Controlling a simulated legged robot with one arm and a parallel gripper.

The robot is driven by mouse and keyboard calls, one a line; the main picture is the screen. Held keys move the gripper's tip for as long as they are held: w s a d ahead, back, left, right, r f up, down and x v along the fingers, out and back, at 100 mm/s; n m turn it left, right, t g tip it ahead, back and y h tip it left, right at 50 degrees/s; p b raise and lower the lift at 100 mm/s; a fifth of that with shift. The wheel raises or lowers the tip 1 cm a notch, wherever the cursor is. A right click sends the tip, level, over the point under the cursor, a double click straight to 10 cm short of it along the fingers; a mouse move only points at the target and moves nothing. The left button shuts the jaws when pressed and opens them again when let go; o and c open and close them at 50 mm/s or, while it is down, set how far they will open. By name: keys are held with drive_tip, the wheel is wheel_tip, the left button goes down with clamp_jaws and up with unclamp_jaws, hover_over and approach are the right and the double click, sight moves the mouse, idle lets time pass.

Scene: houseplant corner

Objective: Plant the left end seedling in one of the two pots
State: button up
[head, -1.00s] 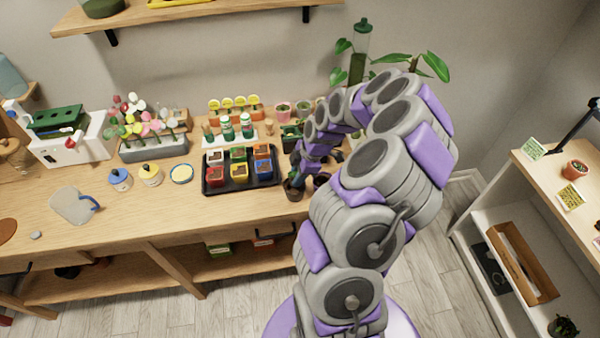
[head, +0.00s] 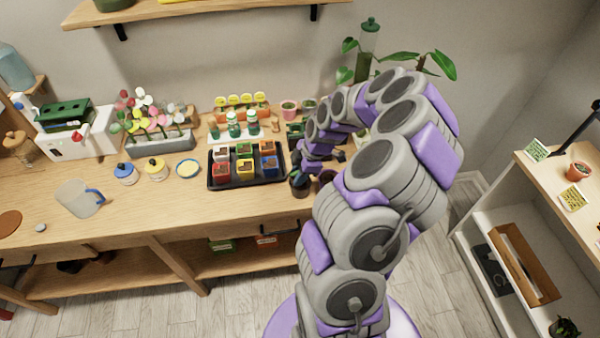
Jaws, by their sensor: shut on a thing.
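Two small dark pots stand side by side near the table's front edge, right of the black tray. The left pot (head: 300,188) is mostly visible; the right pot (head: 326,178) is partly covered by my arm. My gripper (head: 297,168) points down just above the left pot. It is shut on a seedling, of which only a small dark green patch shows at the pot's mouth. I cannot tell whether its root plug touches the soil. A dark seedling tray (head: 294,131) lies behind my gripper, largely hidden by my arm.
A black tray (head: 246,184) with several coloured pots stands close to the left. Behind it are green-capped bottles (head: 233,126) and small pots (head: 289,110). A leafy plant (head: 437,64) is at the back right.

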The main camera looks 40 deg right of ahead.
drive_tip(key=shift+d+r, duration=0.1)
drive_tip(key=shift+r, duration=0.35)
wheel_tip(320, 180, up, 4)
drive_tip(key=shift+r+p, duration=0.1)
drive_tip(key=shift+p, duration=0.2)
drive_tip(key=shift+d, duration=0.25)
drive_tip(key=shift+w, duration=0.15)
drive_tip(key=w+a+r+m+h, duration=0.1)
drive_tip(key=w+a+m, duration=0.2)
drive_tip(key=a, duration=0.5)
drive_tip(key=w+a+r+m+h, duration=0.1)
drive_tip(key=w+a+m, duration=0.3)
drive_tip(key=a, duration=0.5)
drive_tip(key=w+a+r+m+t+h, duration=0.1)
drive_tip(key=w+a+m+h, duration=0.1)
drive_tip(key=a+m, duration=0.3)
drive_tip(key=w+a, duration=0.1)
drive_tip(key=a, duration=0.3)
drive_tip(key=shift+w, duration=0.15)
